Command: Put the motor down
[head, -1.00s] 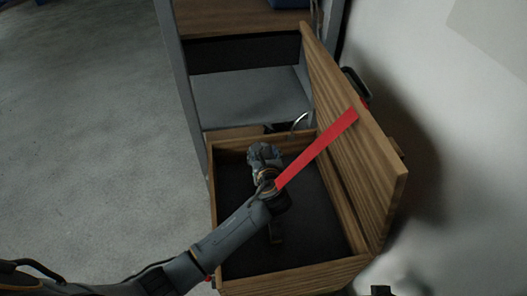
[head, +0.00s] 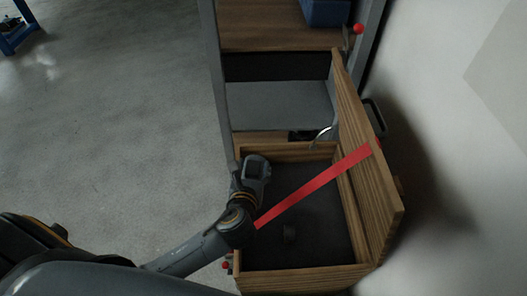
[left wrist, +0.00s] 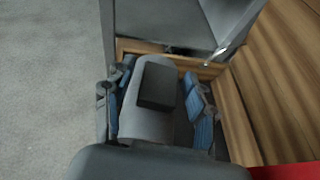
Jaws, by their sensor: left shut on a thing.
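The motor (left wrist: 155,95), a grey rounded body with a dark square block on it, sits between the blue-padded fingers of my left gripper (left wrist: 158,80) in the left wrist view. The gripper is shut on it. In the head view my left gripper (head: 247,180) appears over the left wall of the open wooden box (head: 300,279), holding the motor (head: 257,167). The motor's underside and its height above the box are hidden. My right gripper is not in view.
A grey-framed shelf (head: 275,105) stands behind; open floor (head: 120,130) lies left.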

